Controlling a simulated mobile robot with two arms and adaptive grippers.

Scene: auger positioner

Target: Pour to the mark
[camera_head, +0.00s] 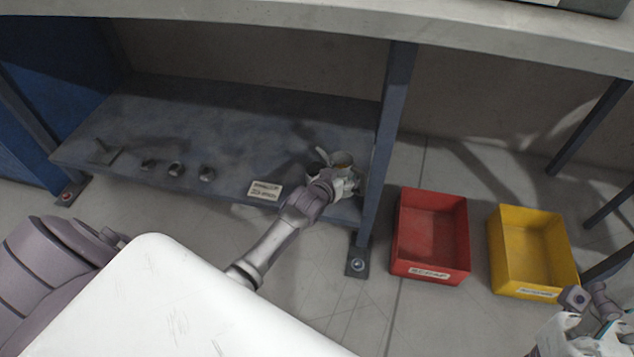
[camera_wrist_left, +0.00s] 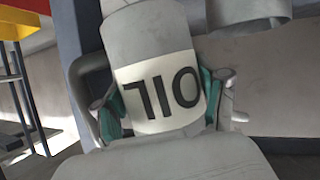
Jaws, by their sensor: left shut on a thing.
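My left gripper (camera_head: 341,174) is at the right end of the low shelf (camera_head: 240,125), beside the blue-grey table leg. In the left wrist view, its teal-padded fingers (camera_wrist_left: 160,103) are shut on the sides of a pale grey oil can (camera_wrist_left: 145,35). The can has a dark handle on its left and a white label whose letters "OIL" appear upside down. In the head view the can is mostly hidden by the gripper. A grey cylindrical thing (camera_wrist_left: 250,12) shows at the top of the wrist view. My right gripper (camera_head: 585,335) is partly visible at the lower right.
A red bin (camera_head: 431,264) and a yellow bin (camera_head: 532,280) stand on the floor right of the table leg (camera_head: 386,130). A lettered plate (camera_head: 265,190), several small dark parts (camera_head: 176,170) and a bracket (camera_head: 104,153) lie on the shelf. The bench top (camera_head: 300,30) overhangs.

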